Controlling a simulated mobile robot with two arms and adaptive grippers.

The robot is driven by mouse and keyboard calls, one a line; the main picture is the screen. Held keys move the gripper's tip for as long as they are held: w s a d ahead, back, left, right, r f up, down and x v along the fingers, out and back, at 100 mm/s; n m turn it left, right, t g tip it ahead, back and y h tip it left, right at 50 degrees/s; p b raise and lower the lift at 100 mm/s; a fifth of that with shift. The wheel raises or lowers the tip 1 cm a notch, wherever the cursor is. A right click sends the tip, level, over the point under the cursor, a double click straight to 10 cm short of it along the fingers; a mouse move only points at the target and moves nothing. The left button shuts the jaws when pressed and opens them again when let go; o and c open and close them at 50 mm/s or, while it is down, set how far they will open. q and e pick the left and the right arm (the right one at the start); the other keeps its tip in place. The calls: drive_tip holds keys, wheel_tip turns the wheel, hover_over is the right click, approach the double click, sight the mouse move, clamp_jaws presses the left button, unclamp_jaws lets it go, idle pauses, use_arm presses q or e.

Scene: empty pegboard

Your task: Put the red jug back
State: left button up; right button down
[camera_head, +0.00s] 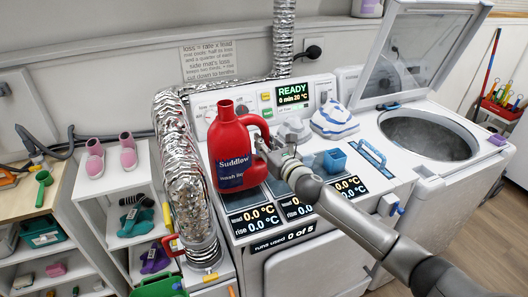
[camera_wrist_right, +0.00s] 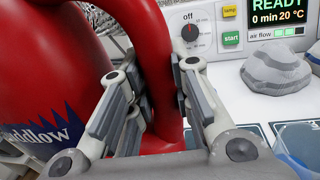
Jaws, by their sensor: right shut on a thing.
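The red jug (camera_head: 229,150) with a dark blue "Suddlow" label is upright at the left of the white machine's top, in front of its control panel. Its base is at or just above the left display pad; I cannot tell whether it touches. My right gripper (camera_head: 270,150) is shut on the jug's handle. In the right wrist view, the fingers of my right gripper (camera_wrist_right: 165,95) sit on either side of the red handle (camera_wrist_right: 150,45), and the jug body (camera_wrist_right: 50,80) fills the left. My left gripper is not in view.
A silver foil duct (camera_head: 180,160) stands close left of the jug. A grey lump (camera_head: 293,131), a folded white and blue cloth (camera_head: 334,120) and a blue cup (camera_head: 335,161) are to the right. An open-lidded washer (camera_head: 430,135) stands farther right. Shelves with shoes (camera_head: 128,152) are left.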

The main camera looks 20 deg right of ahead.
drive_tip(key=shift+w+a+f, duration=0.1)
drive_tip(key=shift+w+f, duration=0.05)
drive_tip(key=shift+f, duration=0.6)
drive_tip(key=shift+w+f, duration=0.1)
drive_tip(key=shift+f, duration=0.75)
drive_tip(key=shift+f, duration=0.15)
drive_tip(key=c, duration=1.3)
unclamp_jaws()
drive_tip(key=shift+s+f, duration=0.1)
drive_tip(key=shift+s, duration=0.05)
